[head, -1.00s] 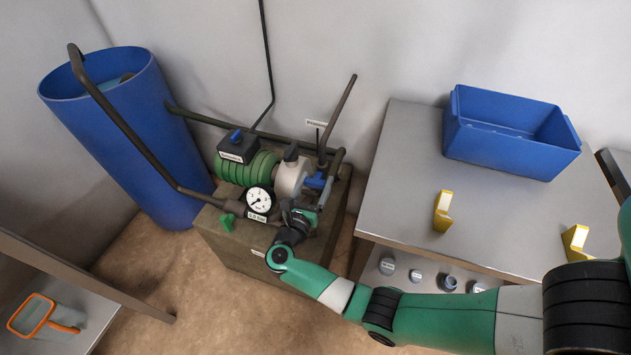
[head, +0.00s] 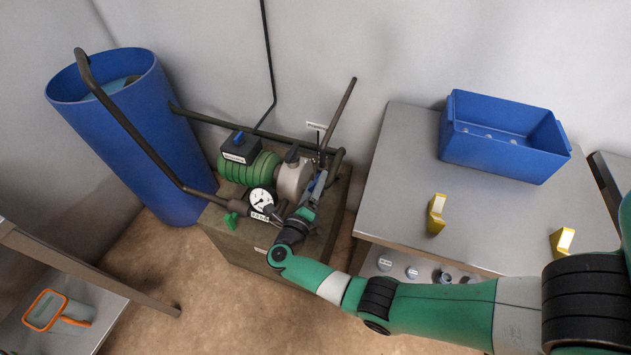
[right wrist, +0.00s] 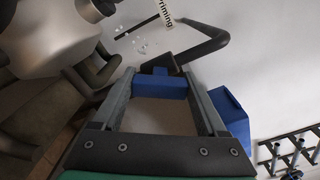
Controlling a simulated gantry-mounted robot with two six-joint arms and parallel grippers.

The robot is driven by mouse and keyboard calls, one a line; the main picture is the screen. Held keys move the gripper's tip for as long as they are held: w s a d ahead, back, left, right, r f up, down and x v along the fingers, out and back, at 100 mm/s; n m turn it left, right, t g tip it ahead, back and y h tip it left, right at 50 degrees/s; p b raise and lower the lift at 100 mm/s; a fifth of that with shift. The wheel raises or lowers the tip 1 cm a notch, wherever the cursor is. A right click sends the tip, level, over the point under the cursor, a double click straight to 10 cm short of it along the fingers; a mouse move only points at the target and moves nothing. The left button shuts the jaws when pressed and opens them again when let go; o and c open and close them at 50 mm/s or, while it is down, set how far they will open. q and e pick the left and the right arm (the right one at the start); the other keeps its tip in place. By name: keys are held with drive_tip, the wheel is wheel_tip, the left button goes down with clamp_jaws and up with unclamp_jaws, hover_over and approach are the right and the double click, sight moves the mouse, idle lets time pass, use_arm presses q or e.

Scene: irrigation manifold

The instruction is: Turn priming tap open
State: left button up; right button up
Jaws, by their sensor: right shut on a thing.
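The priming tap has a blue handle (right wrist: 160,82), which sits between the fingertips of my right gripper (right wrist: 165,85) in the right wrist view. The gripper is shut on this handle. In the head view the right gripper (head: 318,184) reaches the tap beside the pale pump housing (head: 293,179), and its fingers hide most of the tap. A white priming label (head: 316,126) stands just behind; it also shows in the right wrist view (right wrist: 164,12). My left gripper is not in view.
Dark pipes (head: 130,125) run to the blue barrel (head: 172,150). A metal table (head: 392,190) at right bears a blue crate (head: 500,150) and yellow brackets (head: 436,214).

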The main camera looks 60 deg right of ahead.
drive_tip(key=n+p, duration=0.1)
drive_tip(key=n, duration=0.2)
drive_tip(key=shift+r+n, duration=0.1)
drive_tip(key=shift+n, duration=0.2)
drive_tip(key=shift+n+p, duration=0.5)
drive_tip(key=shift+n, duration=1)
drive_tip(key=o, duration=1.3)
drive_tip(key=s+a, duration=0.1)
drive_tip(key=a, duration=1)
drive_tip(key=shift+a+p, duration=0.3)
drive_tip(key=shift+p, duration=0.05)
